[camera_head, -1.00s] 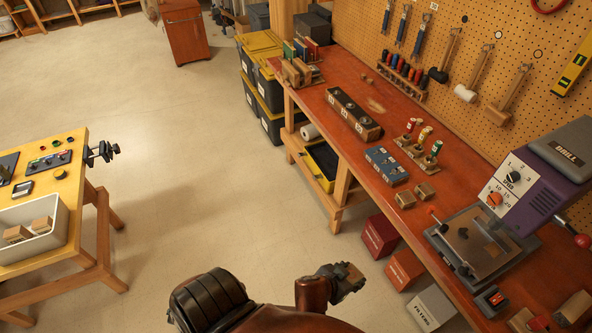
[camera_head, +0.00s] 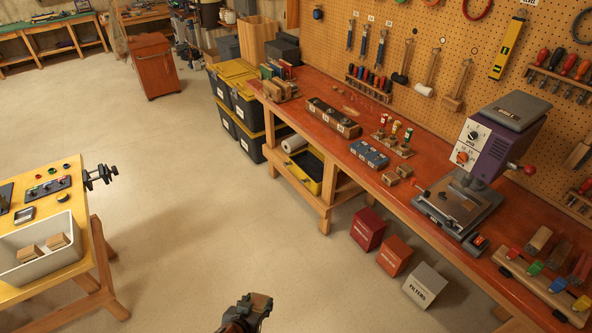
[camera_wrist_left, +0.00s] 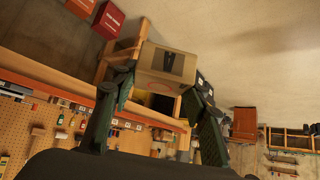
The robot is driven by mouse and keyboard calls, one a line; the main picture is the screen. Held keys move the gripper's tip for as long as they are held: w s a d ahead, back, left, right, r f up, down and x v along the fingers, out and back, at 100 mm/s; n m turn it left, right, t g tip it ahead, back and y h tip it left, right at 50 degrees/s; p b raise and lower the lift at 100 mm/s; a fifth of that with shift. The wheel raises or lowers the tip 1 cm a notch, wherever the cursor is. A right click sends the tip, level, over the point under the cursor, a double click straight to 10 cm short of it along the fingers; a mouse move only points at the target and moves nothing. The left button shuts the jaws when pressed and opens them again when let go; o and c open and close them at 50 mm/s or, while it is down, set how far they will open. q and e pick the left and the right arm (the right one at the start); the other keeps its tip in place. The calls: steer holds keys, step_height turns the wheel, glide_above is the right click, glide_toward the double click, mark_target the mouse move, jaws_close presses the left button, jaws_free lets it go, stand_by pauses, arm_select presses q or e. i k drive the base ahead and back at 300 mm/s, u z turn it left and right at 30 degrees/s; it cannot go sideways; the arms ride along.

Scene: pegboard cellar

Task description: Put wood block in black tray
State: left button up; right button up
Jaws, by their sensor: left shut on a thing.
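My left gripper (camera_head: 243,312) is at the bottom of the head view, over open floor, shut on a wood block (camera_head: 261,302). In the left wrist view the tan wood block (camera_wrist_left: 167,64) with a dark mark on its face sits between the two dark fingers of the left gripper (camera_wrist_left: 158,88). Two more small wood blocks (camera_head: 404,171) lie on the red-brown bench. I cannot make out a plainly black tray in these views. My right gripper is not in view.
A yellow table (camera_head: 83,278) at left carries a light-grey bin (camera_head: 72,254) with blocks inside. The workbench (camera_head: 345,177) runs along the pegboard, with a drill press (camera_head: 495,150). Red, orange and white boxes (camera_head: 424,285) stand beneath it. The floor between is clear.

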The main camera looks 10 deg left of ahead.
mark_target(312, 169)
steer(key=u, duration=0.75)
steer(key=i, duration=1.25)
steer(key=u, duration=0.4)
steer(key=i, duration=1.2)
steer(key=z, duration=1.2)
steer(key=i, duration=0.75)
steer(key=z, duration=0.7)
